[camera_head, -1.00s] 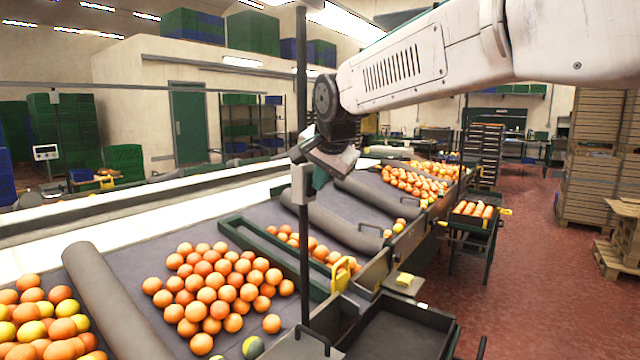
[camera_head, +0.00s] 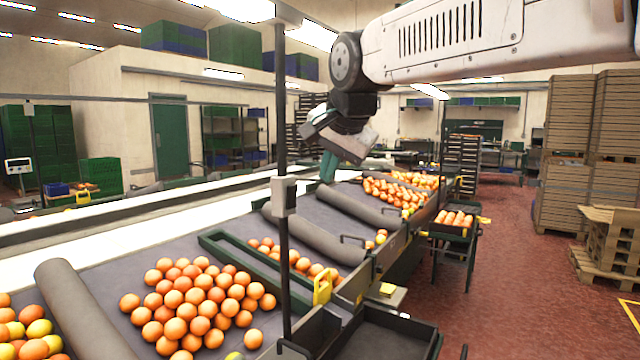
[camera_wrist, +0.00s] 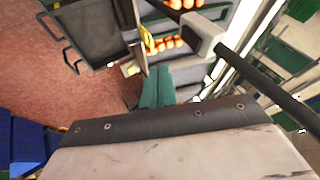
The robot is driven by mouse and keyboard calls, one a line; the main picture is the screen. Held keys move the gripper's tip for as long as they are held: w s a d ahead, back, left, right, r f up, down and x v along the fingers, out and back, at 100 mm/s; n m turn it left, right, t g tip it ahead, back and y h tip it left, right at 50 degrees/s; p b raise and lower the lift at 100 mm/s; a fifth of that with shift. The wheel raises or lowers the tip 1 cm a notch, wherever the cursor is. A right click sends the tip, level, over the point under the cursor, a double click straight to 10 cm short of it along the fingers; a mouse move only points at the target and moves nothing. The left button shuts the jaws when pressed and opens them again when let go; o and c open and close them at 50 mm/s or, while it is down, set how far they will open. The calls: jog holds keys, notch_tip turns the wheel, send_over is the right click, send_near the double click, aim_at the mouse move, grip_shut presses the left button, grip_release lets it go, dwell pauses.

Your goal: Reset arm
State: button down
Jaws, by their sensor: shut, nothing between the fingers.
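My gripper (camera_head: 329,167) hangs from the white arm in the upper middle of the head view, above the sorting line. Its green fingers are shut with nothing between them. They also show in the wrist view (camera_wrist: 157,88), close together and pointing toward the line. Orange fruit (camera_head: 190,305) lies in a loose pile on the grey belt below and to the left. More oranges (camera_head: 400,190) lie farther along the line. The gripper touches none of them.
A dark post (camera_head: 282,150) with a grey box (camera_head: 284,196) stands just left of the gripper. An empty dark tray (camera_head: 385,335) is at the front. Pallet stacks (camera_head: 572,150) stand on the right. The red floor (camera_head: 500,260) between is open.

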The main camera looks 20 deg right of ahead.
jog(key=shift+s+r, duration=0.4)
jog(key=s+d+f+n+g, duration=0.2)
jog(key=s+f+n+g, duration=0.1)
jog(key=s+f, duration=0.9)
jog(key=s+d+f+n+g, duration=0.3)
jog(key=s+f+n, duration=0.3)
jog(key=s+f, duration=0.5)
jog(key=s, duration=0.6)
jog(key=shift+d+f, duration=0.15)
jog(key=shift+f, duration=0.25)
